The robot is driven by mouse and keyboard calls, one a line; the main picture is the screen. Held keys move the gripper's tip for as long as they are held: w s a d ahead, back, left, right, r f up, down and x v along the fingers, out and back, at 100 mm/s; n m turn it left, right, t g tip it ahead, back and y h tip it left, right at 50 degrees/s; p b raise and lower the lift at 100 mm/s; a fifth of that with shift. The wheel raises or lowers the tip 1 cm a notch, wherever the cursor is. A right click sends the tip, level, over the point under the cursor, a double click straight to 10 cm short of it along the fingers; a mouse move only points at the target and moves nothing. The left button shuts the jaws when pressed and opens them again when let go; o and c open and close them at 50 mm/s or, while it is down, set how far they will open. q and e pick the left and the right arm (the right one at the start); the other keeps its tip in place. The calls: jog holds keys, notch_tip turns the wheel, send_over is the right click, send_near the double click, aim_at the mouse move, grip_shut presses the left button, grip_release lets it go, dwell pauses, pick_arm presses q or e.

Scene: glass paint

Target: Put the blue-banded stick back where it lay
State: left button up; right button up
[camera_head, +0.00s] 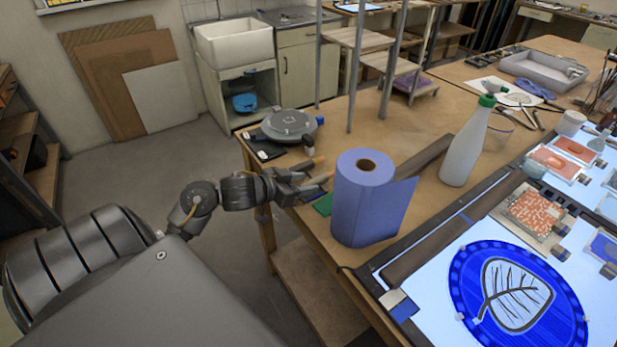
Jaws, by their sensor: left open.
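My left gripper (306,180) is open at the table's left edge, just left of the blue paper roll (366,200). A thin light-coloured stick end (322,181) shows by its fingertips, partly hidden by the roll. I cannot see a blue band on it, nor tell whether it lies between the fingers. A green flat piece (323,205) lies below the gripper, against the roll. I cannot make out the blue-banded stick for certain. My right gripper is not in view.
The grinder (290,125) stands behind my left gripper. A white bottle with a green cap (465,148) stands right of the roll. The lit panel with a blue leaf disc (460,290) fills the right front. Bare wooden table (385,130) shows behind the roll.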

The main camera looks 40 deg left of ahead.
pick_arm(q)
jog(key=v, duration=0.8)
jog(key=shift+s+r, duration=0.15)
jog(key=shift+s, duration=0.2)
